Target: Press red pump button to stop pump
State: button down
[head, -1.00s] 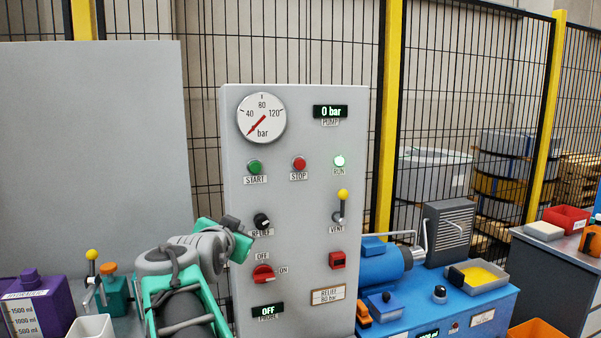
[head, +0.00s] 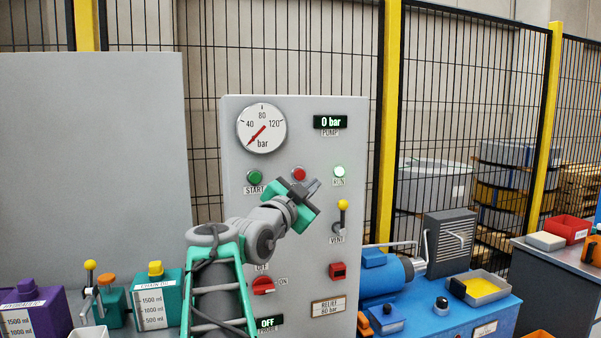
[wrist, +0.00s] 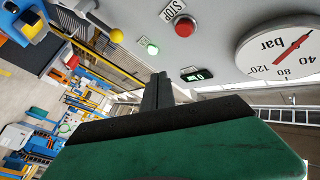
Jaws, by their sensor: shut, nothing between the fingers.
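The red STOP button (head: 299,174) is on the upper middle of the grey pump panel (head: 235,130). It also shows in the wrist view (wrist: 185,27), next to its STOP label. My gripper (head: 312,186) is shut and empty, just below and to the right of the button in the head view. In the wrist view the closed fingers (wrist: 157,90) are apart from the button. The green RUN lamp (head: 339,172) is lit. The pump display (head: 330,122) reads 0 bar, and the gauge (head: 261,128) needle points to the low end.
The green START button (head: 255,177) is left of STOP. A yellow-tipped VENT lever (head: 342,205) and a red switch (head: 338,271) are on the panel's right side. A red knob (head: 263,286) is lower left. A blue pump unit (head: 385,275) stands right of the panel.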

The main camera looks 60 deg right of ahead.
aim_at(301, 179)
jog(key=shift+w+d+p, duration=1.55)
jog(key=shift+w+d, duration=0.95)
jog(key=shift+w, duration=0.05)
jog(key=shift+w+d, duration=0.3)
